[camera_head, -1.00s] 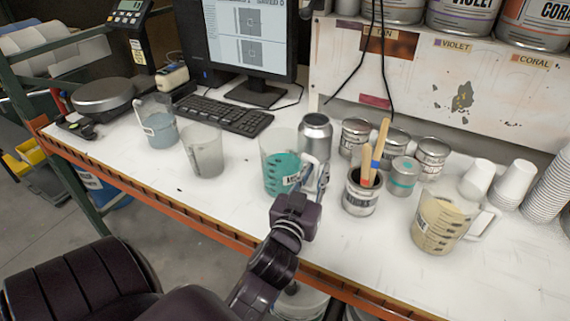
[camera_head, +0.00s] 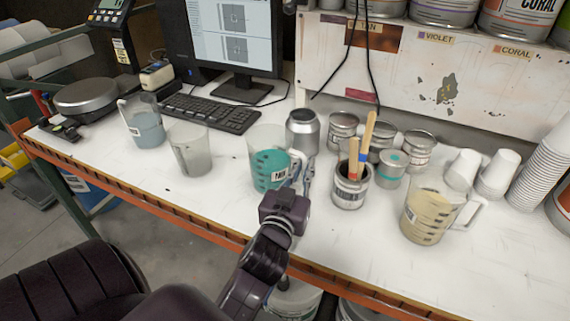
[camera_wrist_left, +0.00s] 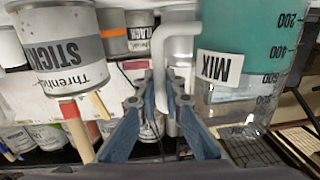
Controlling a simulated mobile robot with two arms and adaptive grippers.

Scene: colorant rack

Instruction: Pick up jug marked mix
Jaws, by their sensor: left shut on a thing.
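The jug marked MIX (camera_head: 268,172) is clear with teal liquid and stands among the things on the white bench. It shows upside down at the right of the left wrist view (camera_wrist_left: 250,35), with its MIX label readable. My left gripper (camera_head: 301,177) is at the jug's right side. In the left wrist view its blue-grey fingers (camera_wrist_left: 163,112) are shut on the jug's pale handle (camera_wrist_left: 159,65). Whether the jug's base touches the bench is hard to tell. My right gripper is not in view.
A silver can (camera_head: 303,130) stands close behind the jug. A stick can (camera_head: 350,186) with wooden sticks is just right of the gripper. A grey cup (camera_head: 190,150) is to the left, and a beige jug (camera_head: 428,215) to the right. The bench's front edge is orange.

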